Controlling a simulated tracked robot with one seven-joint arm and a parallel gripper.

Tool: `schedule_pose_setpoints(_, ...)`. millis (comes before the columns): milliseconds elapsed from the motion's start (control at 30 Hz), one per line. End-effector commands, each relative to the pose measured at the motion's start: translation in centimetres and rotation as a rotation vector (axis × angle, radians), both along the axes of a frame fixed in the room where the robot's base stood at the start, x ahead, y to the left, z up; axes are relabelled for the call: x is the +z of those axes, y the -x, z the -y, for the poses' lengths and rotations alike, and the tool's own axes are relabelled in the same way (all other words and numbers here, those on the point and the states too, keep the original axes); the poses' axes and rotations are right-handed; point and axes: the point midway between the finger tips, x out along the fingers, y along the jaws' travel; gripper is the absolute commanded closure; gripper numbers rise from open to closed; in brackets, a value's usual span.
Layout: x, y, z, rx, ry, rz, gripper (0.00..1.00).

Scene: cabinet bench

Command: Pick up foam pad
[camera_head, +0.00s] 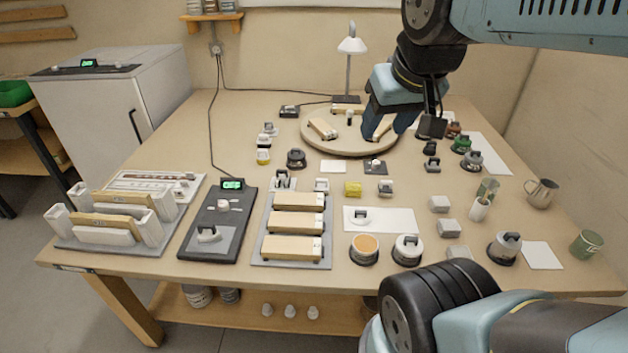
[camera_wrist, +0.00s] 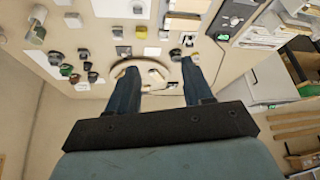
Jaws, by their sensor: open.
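A small yellow block (camera_head: 352,188), which looks like the foam pad, lies on the bench near the middle. It also shows small in the wrist view (camera_wrist: 141,32), beyond my fingertips. I cannot confirm its material. My gripper (camera_head: 385,132) points down over the right side of a round wooden turntable (camera_head: 318,146), behind and to the right of the yellow block. In the wrist view my gripper (camera_wrist: 160,68) has its two blue fingers wide apart, with nothing held between them. A wooden-topped piece on the turntable is partly hidden by my fingers.
A white card (camera_head: 333,167) and a dark pad (camera_head: 375,167) lie behind the yellow block. A grey tray (camera_head: 262,252) with wooden-topped blocks stands front left. Several small weights and pale blocks stand to the right. A lamp (camera_head: 350,60) stands at the back.

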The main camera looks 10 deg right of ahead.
Motion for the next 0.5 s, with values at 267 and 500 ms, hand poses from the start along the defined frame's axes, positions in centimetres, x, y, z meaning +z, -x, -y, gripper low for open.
schedule_pose_setpoints(267, -1.0, -4.1, 0.2, -0.011, -0.053, -0.024, 0.22)
schedule_pose_setpoints(500, -3.4, -10.5, -0.2, -0.050, -0.115, -0.055, 0.13)
